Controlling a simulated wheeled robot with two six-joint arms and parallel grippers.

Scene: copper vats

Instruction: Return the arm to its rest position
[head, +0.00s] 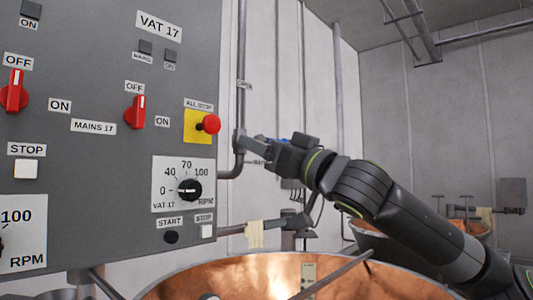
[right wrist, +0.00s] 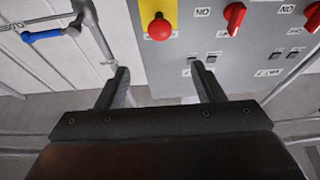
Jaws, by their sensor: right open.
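My right arm comes in from the right in the head view, and its gripper (head: 250,143) is just right of the control panel (head: 85,180). The right wrist view shows that gripper (right wrist: 166,80) with its two fingers apart and nothing between them. The panel and its red all-stop button (head: 211,124) lie beyond the fingers; the button also shows in the right wrist view (right wrist: 160,29). My left gripper is not in view.
A copper vat (head: 270,275) stands below and right of the panel. Grey pipes (head: 240,80) run up the wall beside the panel's right edge. A blue-handled valve (right wrist: 42,36) shows left in the right wrist view. Another vat (head: 465,226) stands at the right.

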